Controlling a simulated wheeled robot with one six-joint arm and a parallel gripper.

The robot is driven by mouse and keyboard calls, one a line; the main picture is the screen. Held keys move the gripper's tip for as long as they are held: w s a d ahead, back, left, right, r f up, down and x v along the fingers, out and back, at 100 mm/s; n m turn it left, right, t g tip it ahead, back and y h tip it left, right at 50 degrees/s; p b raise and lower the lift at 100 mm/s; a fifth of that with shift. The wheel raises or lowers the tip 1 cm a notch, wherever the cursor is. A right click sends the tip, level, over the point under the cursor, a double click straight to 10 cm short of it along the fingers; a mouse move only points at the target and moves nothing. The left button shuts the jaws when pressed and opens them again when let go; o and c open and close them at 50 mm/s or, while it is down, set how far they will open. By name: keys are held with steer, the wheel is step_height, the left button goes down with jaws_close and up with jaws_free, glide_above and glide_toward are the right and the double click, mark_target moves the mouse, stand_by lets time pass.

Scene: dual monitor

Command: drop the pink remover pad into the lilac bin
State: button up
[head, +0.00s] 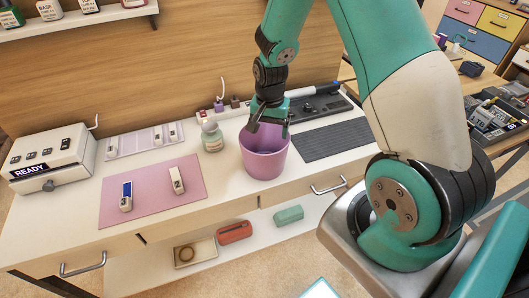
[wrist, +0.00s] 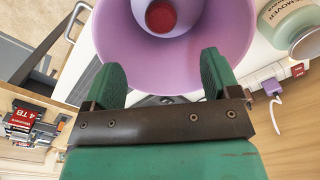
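The lilac bin (head: 264,160) stands on the white desk, and its inside fills the top of the wrist view (wrist: 195,60). A round reddish-pink pad (wrist: 163,17) lies at the bottom of the bin in the wrist view. The bin wall hides it in the head view. My gripper (head: 268,122) is right above the bin, pointing down at its rim. In the wrist view my gripper (wrist: 160,70) has its two green fingers wide apart with nothing between them.
A remover bottle (head: 212,137) stands just left of the bin. A pink mat (head: 150,197) holds two small devices. A dark ribbed mat (head: 320,141) lies to the right. A white READY box (head: 52,158) sits at the left. The desk in front of the bin is clear.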

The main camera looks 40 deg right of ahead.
step_height(320, 180, up, 17)
steer(key=shift+r+b, duration=0.2)
steer(key=shift+b, duration=0.2)
stand_by(0.5)
steer(key=s+a+r+n+y, duration=0.2)
steer(key=s+a+n, duration=0.6)
steer(key=s+a, duration=0.3)
steer(key=s+a+r+n+y, duration=0.2)
steer(key=s+a+r+n, duration=0.1)
steer(key=s+a+n, duration=0.6)
steer(key=shift+s+a+r, duration=0.25)
steer(key=shift+s+a, duration=0.65)
steer(key=shift+a, duration=0.05)
